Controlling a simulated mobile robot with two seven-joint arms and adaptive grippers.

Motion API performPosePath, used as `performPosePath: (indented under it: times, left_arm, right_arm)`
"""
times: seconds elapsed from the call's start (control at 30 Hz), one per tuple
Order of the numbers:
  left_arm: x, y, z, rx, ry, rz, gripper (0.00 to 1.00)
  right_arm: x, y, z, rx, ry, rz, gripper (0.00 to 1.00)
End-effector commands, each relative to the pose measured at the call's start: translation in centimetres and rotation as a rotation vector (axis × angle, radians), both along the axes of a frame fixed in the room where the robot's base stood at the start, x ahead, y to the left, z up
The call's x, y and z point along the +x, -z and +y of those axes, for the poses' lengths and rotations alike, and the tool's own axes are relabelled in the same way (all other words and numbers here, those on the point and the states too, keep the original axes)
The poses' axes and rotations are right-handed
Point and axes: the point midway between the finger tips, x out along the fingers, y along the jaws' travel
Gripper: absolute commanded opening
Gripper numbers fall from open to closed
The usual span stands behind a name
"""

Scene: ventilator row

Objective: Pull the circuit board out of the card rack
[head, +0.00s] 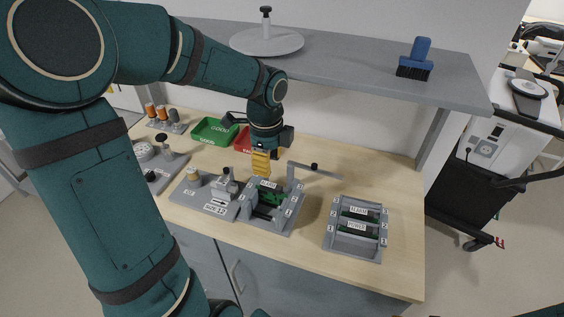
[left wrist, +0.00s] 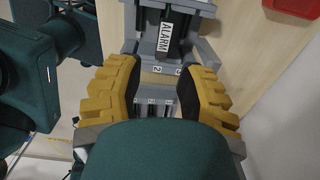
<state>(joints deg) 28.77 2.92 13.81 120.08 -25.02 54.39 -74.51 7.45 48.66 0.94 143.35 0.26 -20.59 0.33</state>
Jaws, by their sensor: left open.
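My left gripper (head: 262,172) hangs above a grey numbered rack (head: 283,221) in the middle of the bench in the head view. Its yellow-padded fingers are apart and empty; they also show in the left wrist view (left wrist: 157,88). In that rack is a green circuit board (head: 271,198) with an ALARM label, partly hidden by the gripper. The ALARM label (left wrist: 167,37) lies beyond the fingertips in the left wrist view. A second grey rack (head: 352,250) at the right has numbered sides and holds green boards labelled ALARM and POWER (head: 357,227). My right gripper is not in view.
A grey fixture (head: 217,209) adjoins the middle rack on its left. A grey post with a side arm (head: 315,171) stands behind it. A green tray (head: 212,131) and a red tray (head: 242,141) are at the back. A shelf (head: 340,62) overhangs the bench. Bare wood surrounds the right rack.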

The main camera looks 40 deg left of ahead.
Motion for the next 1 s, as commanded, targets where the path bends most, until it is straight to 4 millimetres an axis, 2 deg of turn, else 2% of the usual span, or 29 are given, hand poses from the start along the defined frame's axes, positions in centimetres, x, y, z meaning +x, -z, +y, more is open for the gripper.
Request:
performPosePath:
  times: [0.03,0.27,0.8,1.0]
  left_arm:
    - [0.0,0.7,0.0,0.000,0.001,0.000,0.37]
    - [0.0,1.8,0.0,-0.002,0.000,0.003,0.37]
    - [0.0,11.2,-0.1,-0.002,0.001,0.003,0.37]
    - [0.0,13.6,0.0,-0.002,0.000,0.001,0.37]
  right_arm:
    - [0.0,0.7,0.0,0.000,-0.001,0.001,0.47]
    - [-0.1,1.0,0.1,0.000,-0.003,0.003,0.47]
    - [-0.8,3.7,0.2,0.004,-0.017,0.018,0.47]
    - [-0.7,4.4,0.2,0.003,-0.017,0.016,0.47]
